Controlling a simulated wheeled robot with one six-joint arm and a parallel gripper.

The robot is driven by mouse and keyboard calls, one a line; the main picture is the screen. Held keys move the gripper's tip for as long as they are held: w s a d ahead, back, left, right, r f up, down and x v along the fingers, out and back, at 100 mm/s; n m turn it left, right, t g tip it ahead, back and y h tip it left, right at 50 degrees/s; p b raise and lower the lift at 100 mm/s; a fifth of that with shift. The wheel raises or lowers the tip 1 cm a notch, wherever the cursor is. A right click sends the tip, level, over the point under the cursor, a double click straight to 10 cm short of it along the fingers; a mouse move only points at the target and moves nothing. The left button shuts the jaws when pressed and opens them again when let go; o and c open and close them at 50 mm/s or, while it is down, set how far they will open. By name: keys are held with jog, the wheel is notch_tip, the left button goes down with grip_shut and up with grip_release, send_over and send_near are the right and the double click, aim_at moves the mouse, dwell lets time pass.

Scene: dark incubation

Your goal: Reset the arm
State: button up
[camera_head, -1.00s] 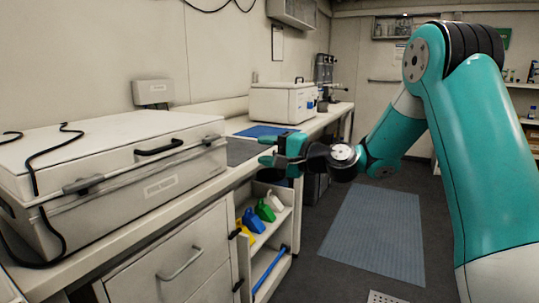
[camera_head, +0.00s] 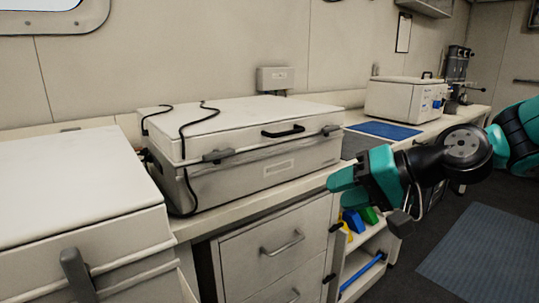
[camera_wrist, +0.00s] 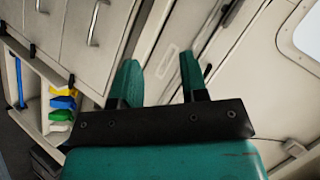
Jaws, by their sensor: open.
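My gripper (camera_head: 345,189) is teal and black. In the head view it is at the right of centre, in front of the bench and below the right end of a closed white box. In the wrist view its two teal fingers (camera_wrist: 157,80) stand apart with nothing between them. The gripper is open and empty. My arm comes in from the right edge of the head view, bent at the wrist.
A closed white box (camera_head: 255,166) with a black handle stands on the bench. Another white box (camera_head: 75,210) is at near left. Drawers (camera_head: 262,262) are below. The floor mat (camera_head: 485,255) is clear.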

jog(key=s+d+f+n+g+h, duration=0.1)
jog(key=s+f+n+g+h, duration=0.2)
jog(key=s, duration=0.7)
jog(key=s+f+n+g+h, duration=0.1)
jog(key=s+n+g+h, duration=0.3)
jog(key=s, duration=0.7)
notch_tip(320, 180, up, 13)
jog(key=t+p, duration=0.1)
jog(key=p, duration=1.2)
jog(key=shift+w+r+n+y+p, duration=0.2)
jog(key=shift+n+y+p, duration=0.1)
jog(key=shift+y+p, duration=0.1)
jog(key=shift+d, duration=0.1)
jog(key=shift+s, duration=0.1)
jog(key=shift+c, duration=0.3)
